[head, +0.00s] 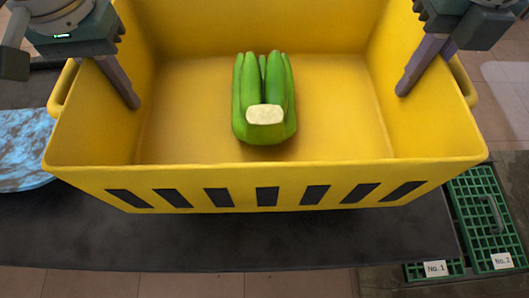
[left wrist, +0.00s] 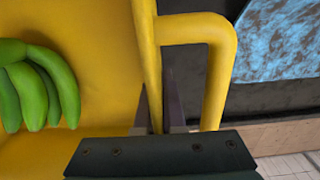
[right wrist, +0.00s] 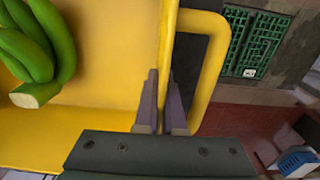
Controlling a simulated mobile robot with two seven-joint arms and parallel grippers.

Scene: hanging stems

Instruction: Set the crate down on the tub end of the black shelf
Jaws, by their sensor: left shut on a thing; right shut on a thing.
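The yellow crate (head: 270,186) fills the middle of the head view, level, with a bunch of green bananas (head: 262,100) inside. My left gripper (head: 131,98) is shut on the crate's left wall, one finger inside; the left wrist view shows the fingers (left wrist: 158,105) either side of the wall beside the handle. My right gripper (head: 404,88) is shut on the right wall in the same way, also in the right wrist view (right wrist: 163,100). The black shelf (head: 250,240) lies below the crate. Whether the crate's base touches it is hidden.
A blue rippled surface, perhaps the tub's water (head: 22,150), lies left of the crate and shows in the left wrist view (left wrist: 280,40). Green grid crates labelled No. 1 (head: 435,268) and No. 2 (head: 485,215) stand at right. A bare shelf strip runs along the front.

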